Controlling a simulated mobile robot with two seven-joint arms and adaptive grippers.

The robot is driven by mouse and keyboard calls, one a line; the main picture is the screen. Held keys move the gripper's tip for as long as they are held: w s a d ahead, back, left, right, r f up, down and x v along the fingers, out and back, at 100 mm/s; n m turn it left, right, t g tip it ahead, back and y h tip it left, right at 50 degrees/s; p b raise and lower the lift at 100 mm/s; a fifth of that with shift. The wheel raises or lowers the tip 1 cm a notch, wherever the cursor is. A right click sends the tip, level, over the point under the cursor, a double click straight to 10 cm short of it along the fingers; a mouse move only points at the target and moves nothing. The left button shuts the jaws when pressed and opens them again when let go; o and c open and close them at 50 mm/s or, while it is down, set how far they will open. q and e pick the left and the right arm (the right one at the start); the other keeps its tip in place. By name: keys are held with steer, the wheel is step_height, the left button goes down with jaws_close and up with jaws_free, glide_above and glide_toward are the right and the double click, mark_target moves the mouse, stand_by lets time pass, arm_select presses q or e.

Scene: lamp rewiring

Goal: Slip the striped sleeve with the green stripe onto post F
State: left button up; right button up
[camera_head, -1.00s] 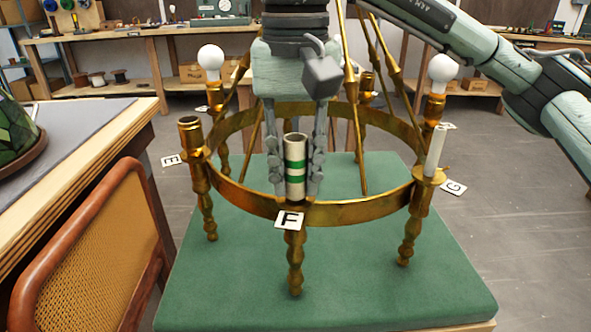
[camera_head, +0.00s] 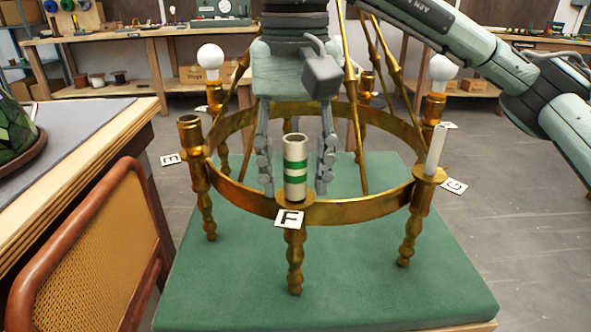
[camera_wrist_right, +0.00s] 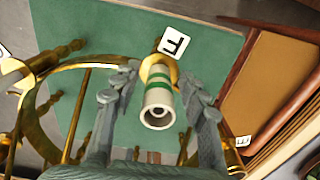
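The striped sleeve with the green stripe (camera_head: 295,168) stands upright on post F of the brass ring, with its foot at the brass cup (camera_head: 294,203) above the label F (camera_head: 289,218). In the right wrist view the sleeve (camera_wrist_right: 158,103) is seen from above, with its open top facing the camera. My right gripper (camera_head: 296,180) is open around the sleeve. Its fingers stand apart from it on both sides, and the gap also shows in the right wrist view (camera_wrist_right: 156,92). My left gripper is not in view.
The brass ring (camera_head: 358,211) stands on a green pad (camera_head: 350,285). Bulbs (camera_head: 210,58) top the posts behind. A chair (camera_head: 90,260) and a table (camera_head: 110,125) stand at left.

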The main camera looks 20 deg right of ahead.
step_height(320, 180, up, 12)
steer(key=shift+f, duration=0.1)
stand_by(0.6)
